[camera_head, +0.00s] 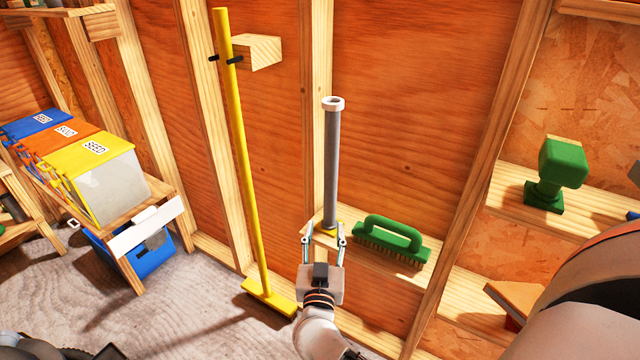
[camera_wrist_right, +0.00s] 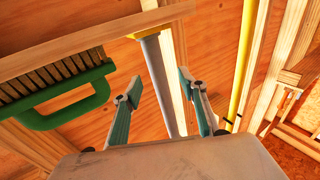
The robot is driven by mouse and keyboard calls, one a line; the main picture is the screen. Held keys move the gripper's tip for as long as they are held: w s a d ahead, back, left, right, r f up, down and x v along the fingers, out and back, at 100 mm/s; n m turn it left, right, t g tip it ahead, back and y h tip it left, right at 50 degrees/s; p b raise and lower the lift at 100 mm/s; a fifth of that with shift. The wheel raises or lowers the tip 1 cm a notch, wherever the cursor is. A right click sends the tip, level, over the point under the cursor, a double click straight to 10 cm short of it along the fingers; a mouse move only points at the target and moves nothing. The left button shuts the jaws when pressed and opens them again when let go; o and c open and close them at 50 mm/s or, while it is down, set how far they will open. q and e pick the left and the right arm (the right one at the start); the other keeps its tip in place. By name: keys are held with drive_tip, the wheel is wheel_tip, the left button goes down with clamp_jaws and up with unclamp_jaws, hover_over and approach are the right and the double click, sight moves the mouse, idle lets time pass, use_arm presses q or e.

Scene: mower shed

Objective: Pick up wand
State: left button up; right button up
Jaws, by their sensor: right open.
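The wand is most likely the grey tube (camera_head: 331,165) with a white ring at its top and a yellow foot. It stands upright on a small wooden shelf against the wall. My right gripper (camera_head: 325,232) is open in front of the tube's lower end, with a finger to each side of it. In the right wrist view the picture is turned over, and the tube (camera_wrist_right: 158,80) shows between the open fingers (camera_wrist_right: 160,88). I cannot tell whether either finger touches it. My left gripper is not in view.
A green brush (camera_head: 392,238) lies on the same shelf, right of the tube. A yellow broom (camera_head: 244,150) leans at the wall on the left. Seed boxes (camera_head: 112,185) stand on a rack farther left. A green object (camera_head: 562,165) sits on a right-hand shelf.

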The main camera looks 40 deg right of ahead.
sight(329, 220)
drive_tip(key=shift+m+g, duration=0.4)
drive_tip(key=shift+g, duration=0.4)
drive_tip(key=w+d+f, duration=0.1)
drive_tip(key=w+d+f+b, duration=0.1)
drive_tip(key=d, duration=0.1)
drive_tip(key=shift+f, duration=0.3)
drive_tip(key=shift+w+d+f+b, duration=0.2)
drive_tip(key=shift+w+d+b, duration=0.2)
drive_tip(key=shift+w+d, duration=0.15)
drive_tip(key=shift+w+d+f+b, duration=0.2)
drive_tip(key=shift+w+d+b, duration=0.2)
drive_tip(key=shift+w, duration=0.25)
drive_tip(key=shift+r+x, duration=0.25)
drive_tip(key=shift+x, duration=0.9)
drive_tip(key=shift+r, duration=0.1)
drive_tip(key=shift+a, duration=0.1)
drive_tip(key=c, duration=1)
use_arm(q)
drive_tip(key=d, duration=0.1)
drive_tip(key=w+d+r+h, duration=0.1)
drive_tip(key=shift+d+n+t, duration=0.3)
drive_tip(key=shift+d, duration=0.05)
use_arm(e)
clamp_jaws()
